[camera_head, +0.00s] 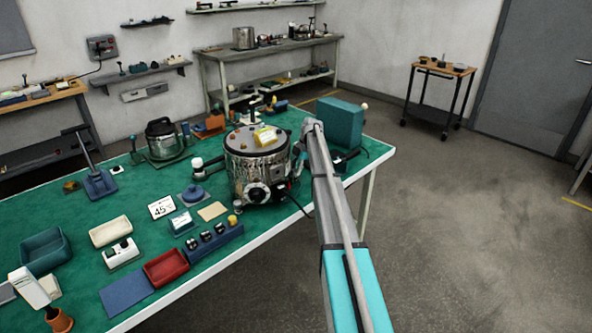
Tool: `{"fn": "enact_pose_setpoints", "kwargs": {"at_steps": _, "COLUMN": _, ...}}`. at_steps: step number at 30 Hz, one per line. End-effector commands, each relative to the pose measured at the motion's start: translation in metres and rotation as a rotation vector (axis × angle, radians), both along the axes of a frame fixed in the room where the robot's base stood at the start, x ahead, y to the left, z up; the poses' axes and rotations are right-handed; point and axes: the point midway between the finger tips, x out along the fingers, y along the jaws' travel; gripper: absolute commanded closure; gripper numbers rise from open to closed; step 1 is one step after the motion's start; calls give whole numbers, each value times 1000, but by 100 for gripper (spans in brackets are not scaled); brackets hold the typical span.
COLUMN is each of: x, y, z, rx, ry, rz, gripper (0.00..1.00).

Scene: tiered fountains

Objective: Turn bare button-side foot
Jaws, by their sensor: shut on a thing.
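A shiny metal drum-shaped fountain base (254,170) stands upright on the green table. A round white-rimmed dial (257,193) is on its front, and a small dark part with a red spot (281,188) is at its lower right, beside a black cable. A yellow note and small brown pieces lie on its top. My arm reaches from the bottom edge to the drum's right side. My gripper's fingers cannot be made out there; the arm and the drum hide that spot. I cannot make out the drum's feet.
In front of the drum are a blue block with several dark knobs (217,243), a red tray (166,267) and a small yellow knob (233,220). A dark pot (162,138) stands behind left; a teal box (340,122) stands behind right. The floor at right is clear.

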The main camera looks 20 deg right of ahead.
Motion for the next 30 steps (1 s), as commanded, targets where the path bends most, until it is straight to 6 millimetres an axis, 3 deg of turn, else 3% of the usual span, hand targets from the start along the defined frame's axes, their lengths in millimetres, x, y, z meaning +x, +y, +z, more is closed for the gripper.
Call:
{"fn": "enact_pose_setpoints", "kwargs": {"at_steps": 3, "x": 0, "y": 0, "z": 0, "rx": 0, "ry": 0, "rz": 0, "gripper": 100}}
{"fn": "enact_pose_setpoints", "kwargs": {"at_steps": 17, "x": -1, "y": 1, "z": 0, "rx": 0, "ry": -1, "rz": -73, "gripper": 100}}
{"fn": "enact_pose_setpoints", "kwargs": {"at_steps": 30, "x": -4, "y": 2, "z": 0, "rx": 2, "ry": -2, "rz": -393, "gripper": 100}}
